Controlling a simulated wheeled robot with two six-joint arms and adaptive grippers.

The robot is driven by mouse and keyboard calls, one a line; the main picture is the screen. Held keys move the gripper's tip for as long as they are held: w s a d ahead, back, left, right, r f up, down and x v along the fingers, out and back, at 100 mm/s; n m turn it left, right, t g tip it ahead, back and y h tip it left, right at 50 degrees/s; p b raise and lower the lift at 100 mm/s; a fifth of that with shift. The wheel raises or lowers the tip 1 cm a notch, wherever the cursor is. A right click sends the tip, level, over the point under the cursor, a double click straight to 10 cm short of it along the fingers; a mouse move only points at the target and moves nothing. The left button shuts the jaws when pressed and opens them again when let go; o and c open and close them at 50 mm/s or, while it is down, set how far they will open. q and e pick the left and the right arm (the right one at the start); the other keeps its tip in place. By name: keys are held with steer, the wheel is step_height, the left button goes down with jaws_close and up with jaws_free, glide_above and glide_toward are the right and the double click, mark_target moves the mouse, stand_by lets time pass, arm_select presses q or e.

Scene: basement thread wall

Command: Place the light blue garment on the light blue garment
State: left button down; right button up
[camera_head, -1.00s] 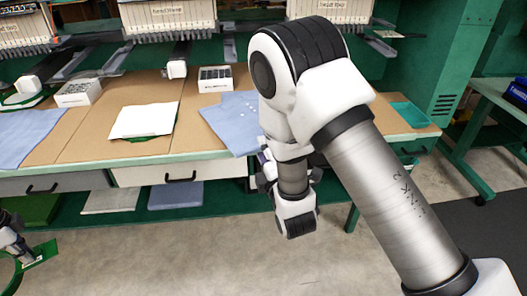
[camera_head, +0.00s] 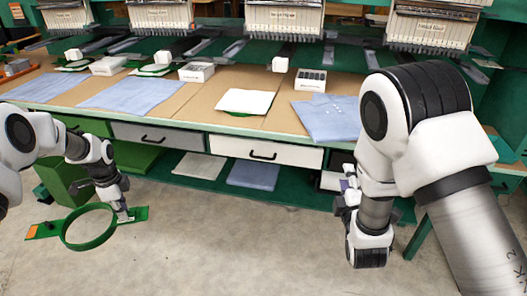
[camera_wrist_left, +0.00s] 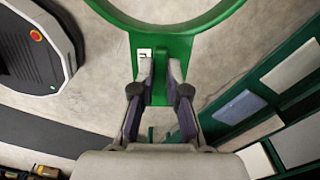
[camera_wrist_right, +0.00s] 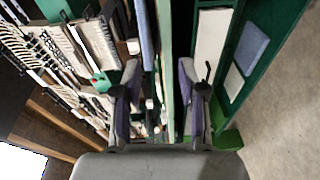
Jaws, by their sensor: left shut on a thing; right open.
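Three light blue garments lie on the brown tabletop in the head view: one at far left (camera_head: 36,88), one left of centre (camera_head: 130,95), and one with pale spots at the right (camera_head: 328,118), partly hidden by my right arm. My left gripper (camera_head: 124,217) is shut on the tab of a green hoop (camera_head: 88,243), held low in front of the table over the floor. The hoop's ring also shows in the left wrist view (camera_wrist_left: 165,22). My right gripper (camera_wrist_right: 158,85) is open and empty, low at the table's front edge. It holds no garment.
A white cloth (camera_head: 245,101) lies on a green hoop at table centre. White boxes (camera_head: 197,71) stand behind it, under the machine heads. Drawers (camera_head: 266,151) line the table front. Folded white (camera_head: 200,165) and blue cloths (camera_head: 253,174) lie on the low shelf. The floor is open.

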steer(key=s+d+f+m+g, duration=0.2)
steer(key=s+f+m+g, duration=0.3)
steer(key=s+f, duration=0.45)
steer(key=s+d+f+m+g, duration=0.1)
steer(key=s+f+m+g, duration=0.4)
steer(key=f, duration=0.8)
steer(key=s+f+m+g+y, duration=0.1)
steer(key=s+f+m+g, duration=0.2)
steer(key=s, duration=0.7)
steer(key=s+f+m+g, duration=0.3)
steer(key=s+g, duration=0.1)
steer(key=s, duration=0.6)
steer(key=shift+s+f+m+g+y, duration=0.3)
steer(key=shift+f+y, duration=0.05)
steer(key=shift+y, duration=0.05)
